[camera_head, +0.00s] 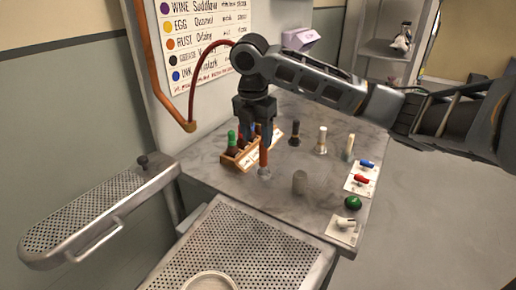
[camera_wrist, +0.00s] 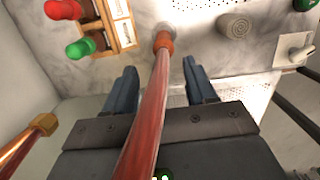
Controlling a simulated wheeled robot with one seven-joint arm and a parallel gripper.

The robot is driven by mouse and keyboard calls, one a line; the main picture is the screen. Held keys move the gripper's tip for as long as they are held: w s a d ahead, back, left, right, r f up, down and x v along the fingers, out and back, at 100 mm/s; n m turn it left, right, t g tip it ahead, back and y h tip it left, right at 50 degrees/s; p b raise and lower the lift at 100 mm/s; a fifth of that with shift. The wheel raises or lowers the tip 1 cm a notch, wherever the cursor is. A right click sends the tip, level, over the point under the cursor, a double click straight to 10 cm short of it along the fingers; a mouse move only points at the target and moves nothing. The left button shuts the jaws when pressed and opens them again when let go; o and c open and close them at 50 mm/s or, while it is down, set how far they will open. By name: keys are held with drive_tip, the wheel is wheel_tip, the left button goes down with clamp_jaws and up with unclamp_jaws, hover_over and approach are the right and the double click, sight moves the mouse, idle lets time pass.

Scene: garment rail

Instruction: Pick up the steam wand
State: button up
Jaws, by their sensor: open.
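The steam wand (camera_head: 264,156), a slim copper-orange rod, stands upright in a small round grey holder (camera_head: 264,173) on the grey worktop. A dark red hose (camera_head: 194,75) arcs from a copper wall pipe up behind my wrist. In the wrist view the orange wand end (camera_wrist: 164,42) shows beyond my fingers, and the red hose (camera_wrist: 150,115) runs back toward the camera. My gripper (camera_head: 258,138) points down over the wand, hiding its upper part. In the wrist view my gripper (camera_wrist: 160,72) is open, with one finger on each side of the red line and gaps visible.
A wooden rack (camera_head: 235,158) with coloured-top bottles stands close left of the wand. A grey cylinder (camera_head: 299,182), brush-like items (camera_head: 321,140), switches (camera_head: 361,180) and a green button (camera_head: 353,202) are to the right. A perforated tray (camera_head: 250,245) lies in front.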

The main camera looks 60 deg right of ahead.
sight(264, 154)
drive_tip(key=shift+s+d+f, duration=0.1)
drive_tip(key=shift+d, duration=0.4)
drive_tip(key=shift+d+f, duration=0.1)
drive_tip(key=shift+f, duration=0.25)
drive_tip(key=shift+s+d+f+p, duration=0.1)
drive_tip(key=shift+d+f+p, duration=0.1)
drive_tip(key=shift+f, duration=0.9)
drive_tip(key=shift+s+d+f+p, duration=0.1)
drive_tip(key=shift+d+f+p, duration=0.15)
drive_tip(key=shift+f, duration=0.85)
drive_tip(key=shift+s+d+f+p, duration=0.1)
drive_tip(key=shift+d+f+p, duration=0.1)
drive_tip(key=shift+f, duration=0.9)
clamp_jaws()
